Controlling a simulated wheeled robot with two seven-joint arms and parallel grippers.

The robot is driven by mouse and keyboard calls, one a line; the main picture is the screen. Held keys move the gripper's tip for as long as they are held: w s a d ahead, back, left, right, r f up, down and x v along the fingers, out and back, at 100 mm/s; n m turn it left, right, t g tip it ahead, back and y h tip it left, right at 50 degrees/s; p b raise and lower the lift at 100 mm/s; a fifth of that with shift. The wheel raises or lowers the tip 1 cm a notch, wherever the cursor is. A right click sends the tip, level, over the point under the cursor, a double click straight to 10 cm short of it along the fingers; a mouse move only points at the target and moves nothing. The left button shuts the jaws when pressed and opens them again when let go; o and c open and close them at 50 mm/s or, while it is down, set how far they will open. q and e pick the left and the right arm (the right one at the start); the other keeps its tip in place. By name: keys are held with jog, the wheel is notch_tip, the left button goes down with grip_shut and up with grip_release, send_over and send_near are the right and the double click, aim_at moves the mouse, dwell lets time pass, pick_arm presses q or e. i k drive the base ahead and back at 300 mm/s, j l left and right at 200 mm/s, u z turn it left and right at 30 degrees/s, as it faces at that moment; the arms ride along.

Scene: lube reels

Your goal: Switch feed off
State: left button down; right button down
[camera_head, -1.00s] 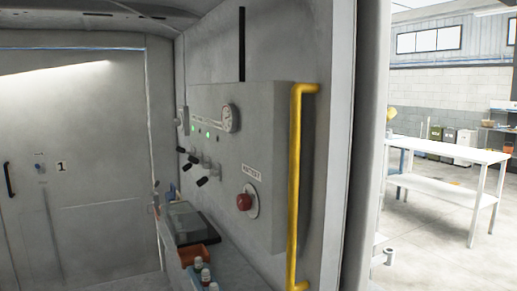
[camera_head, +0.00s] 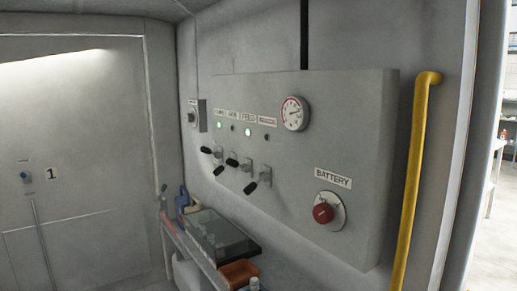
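A grey control panel (camera_head: 345,120) is on the wall, with a row of small labels. The third label reads FEED (camera_head: 249,118), and the green light (camera_head: 247,130) under it is lit. Below the labels is a row of several black-handled levers. The third lever (camera_head: 233,162), below FEED, sticks outward and sits higher than its neighbours, the second lever (camera_head: 219,170) and the fourth lever (camera_head: 251,187), which point down. The first lever (camera_head: 206,150) also sticks outward. Neither of my grippers is in view.
A red BATTERY knob (camera_head: 323,213) and a round gauge (camera_head: 294,113) are on the panel. A yellow grab rail (camera_head: 413,180) stands at its right. Below are a shelf with a dark-lidded case (camera_head: 215,235) and an orange tray (camera_head: 240,272). A door (camera_head: 80,160) is at left.

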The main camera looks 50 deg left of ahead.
aim_at(231, 163)
jog(key=k+j, duration=0.15)
jog(key=j, duration=0.3)
jog(key=k+j+z, duration=0.1)
jog(key=j, duration=0.3)
jog(key=k+j, duration=0.2)
jog(key=j, duration=0.25)
jog(key=k+j, duration=0.15)
jog(key=j, duration=0.25)
jog(key=k+j+z, duration=0.1)
jog(key=j, duration=0.35)
jog(key=k+j, duration=0.2)
jog(key=j, duration=0.2)
jog(key=k+j+z, duration=0.1)
jog(key=j, duration=0.3)
jog(key=k, duration=0.1)
